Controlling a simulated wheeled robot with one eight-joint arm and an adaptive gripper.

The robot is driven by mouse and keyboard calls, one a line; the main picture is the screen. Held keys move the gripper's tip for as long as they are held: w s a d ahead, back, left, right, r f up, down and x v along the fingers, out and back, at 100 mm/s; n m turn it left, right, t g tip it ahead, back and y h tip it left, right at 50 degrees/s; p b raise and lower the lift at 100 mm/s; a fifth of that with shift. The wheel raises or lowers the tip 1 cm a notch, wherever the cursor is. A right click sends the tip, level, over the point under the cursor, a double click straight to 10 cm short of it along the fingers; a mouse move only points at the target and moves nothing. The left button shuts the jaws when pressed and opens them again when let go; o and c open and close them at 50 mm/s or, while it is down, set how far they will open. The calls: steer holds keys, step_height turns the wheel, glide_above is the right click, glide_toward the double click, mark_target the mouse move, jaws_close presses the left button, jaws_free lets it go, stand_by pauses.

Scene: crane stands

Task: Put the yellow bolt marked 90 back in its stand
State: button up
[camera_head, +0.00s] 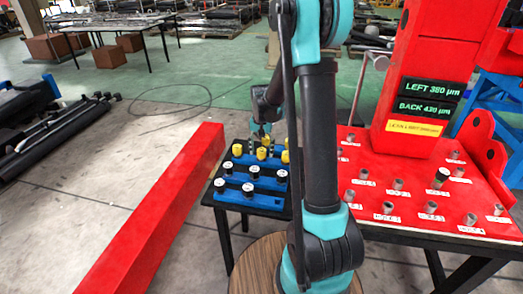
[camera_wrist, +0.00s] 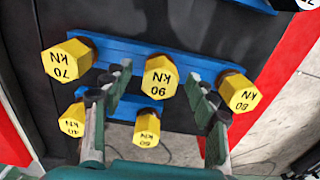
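The yellow hexagonal bolt marked 90 KN (camera_wrist: 160,78) is in the middle of the wrist view, between the yellow bolts marked 70 (camera_wrist: 66,62) and 80 (camera_wrist: 238,94). It sits at the middle of the blue stand (camera_wrist: 120,51), its head facing the camera; its shank is hidden. My gripper (camera_wrist: 158,84) has one finger on each side of the 90 bolt, with small gaps visible. In the head view my gripper (camera_head: 262,138) is at the far side of the yellow bolts. The yellow middle bolt (camera_head: 262,153) shows there, its label unreadable.
Two more yellow bolts (camera_wrist: 147,127) are close below in the wrist view. Blue racks with white-topped pieces (camera_head: 254,171) are nearer in the head view. A red table (camera_head: 400,224) with several pins is at the right. A red beam (camera_head: 160,215) lies left.

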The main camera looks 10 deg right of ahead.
mark_target(262, 150)
stand_by(0.3)
steer(key=shift+r, duration=2.5)
step_height(262, 150, up, 12)
steer(key=s+d+f+n+t, duration=0.2)
steer(key=s+f, duration=0.5)
steer(key=s, duration=0.5)
steer(key=s+d+f+n+t, duration=0.2)
steer(key=s+f, duration=0.5)
steer(key=s, duration=0.6)
steer(key=shift+n, duration=0.3)
steer(key=shift+r, duration=0.1)
